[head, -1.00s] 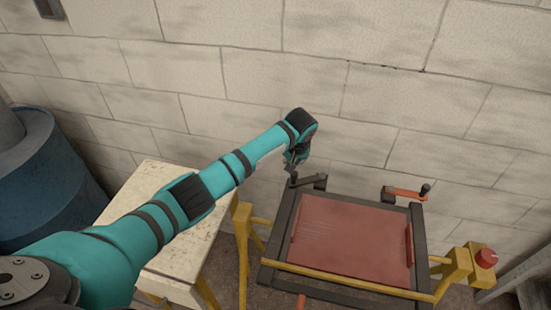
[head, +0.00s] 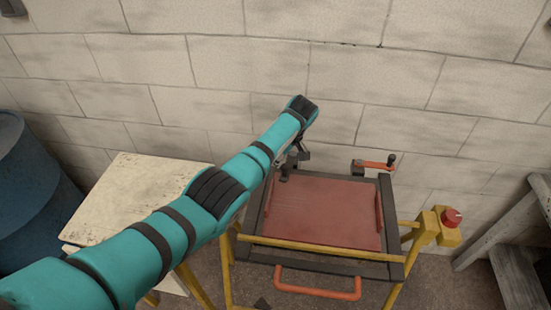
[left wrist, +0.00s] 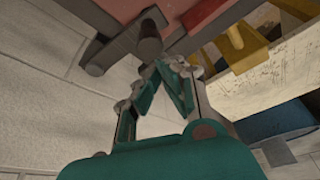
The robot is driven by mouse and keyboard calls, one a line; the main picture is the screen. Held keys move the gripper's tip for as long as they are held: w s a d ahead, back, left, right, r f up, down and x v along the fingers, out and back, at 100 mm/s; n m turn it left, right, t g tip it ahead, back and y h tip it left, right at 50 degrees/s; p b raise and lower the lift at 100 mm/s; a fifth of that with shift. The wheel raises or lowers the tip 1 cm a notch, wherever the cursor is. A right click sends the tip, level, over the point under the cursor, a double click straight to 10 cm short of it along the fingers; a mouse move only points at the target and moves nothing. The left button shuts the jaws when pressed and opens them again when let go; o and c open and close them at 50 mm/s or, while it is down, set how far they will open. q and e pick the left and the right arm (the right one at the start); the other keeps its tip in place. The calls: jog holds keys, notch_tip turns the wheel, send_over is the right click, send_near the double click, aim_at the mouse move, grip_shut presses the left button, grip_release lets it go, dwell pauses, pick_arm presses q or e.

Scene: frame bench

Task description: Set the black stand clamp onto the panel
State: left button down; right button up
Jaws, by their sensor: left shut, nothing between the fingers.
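The black stand clamp (head: 286,172) is at the back left corner of the dark frame, beside the red panel (head: 330,213). My left arm partly hides it in the head view. Its knob end seems to lie at the panel's corner; whether it presses on the panel I cannot tell. In the left wrist view the clamp's bar (left wrist: 112,48) and its round knob (left wrist: 149,36) show just beyond the fingertips. My left gripper (head: 303,154) is shut and empty, close beside the knob; its fingers also show in the left wrist view (left wrist: 162,66). My right gripper is out of view.
An orange clamp (head: 374,164) with a black knob sits at the frame's back right. A red button (head: 452,217) on a yellow post is at the right. A pale table (head: 125,195) and a blue barrel (head: 30,180) are at the left. A block wall stands close behind.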

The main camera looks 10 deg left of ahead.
pick_arm(q)
jog(key=shift+s+d, duration=0.2)
jog(key=shift+d, duration=0.5)
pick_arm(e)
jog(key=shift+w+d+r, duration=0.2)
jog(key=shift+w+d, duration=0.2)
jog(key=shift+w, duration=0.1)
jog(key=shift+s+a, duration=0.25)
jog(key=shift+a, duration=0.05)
